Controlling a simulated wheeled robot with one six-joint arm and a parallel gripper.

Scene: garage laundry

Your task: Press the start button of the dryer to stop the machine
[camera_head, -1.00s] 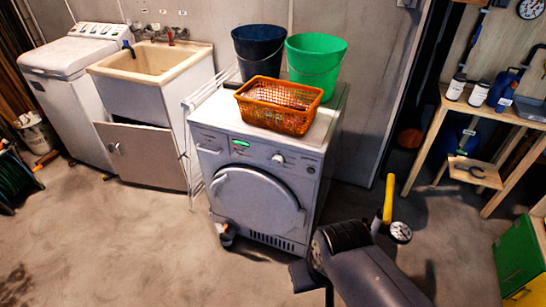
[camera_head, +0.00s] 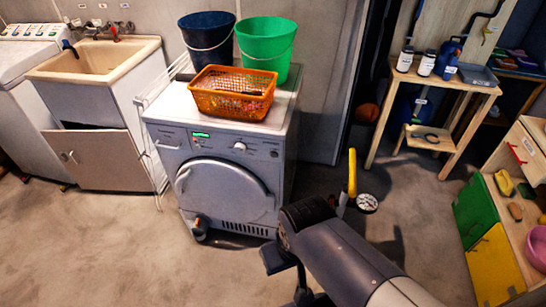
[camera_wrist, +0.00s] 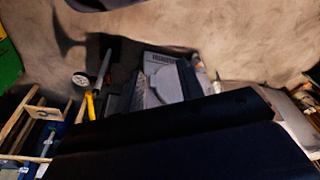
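The dryer (camera_head: 225,240) is a grey front-loader left of the middle in the head view, its round door (camera_head: 228,190) shut. Its top panel carries a lit green display (camera_head: 201,134), a round knob (camera_head: 240,147) and small marks to the right. The start button is too small to pick out. My arm reaches in from the lower right, its dark joint overlapping the floor right of the dryer. The wrist view is dark and mostly filled by a black shape; a grey vented surface shows beyond it.
An orange basket (camera_head: 232,92), a dark bucket (camera_head: 207,42) and a green bucket (camera_head: 266,48) stand on the dryer. A drying rack (camera_head: 155,140) leans at its left, beside a sink (camera_head: 95,60). A yellow-handled tool with a gauge (camera_head: 367,203) is right of it.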

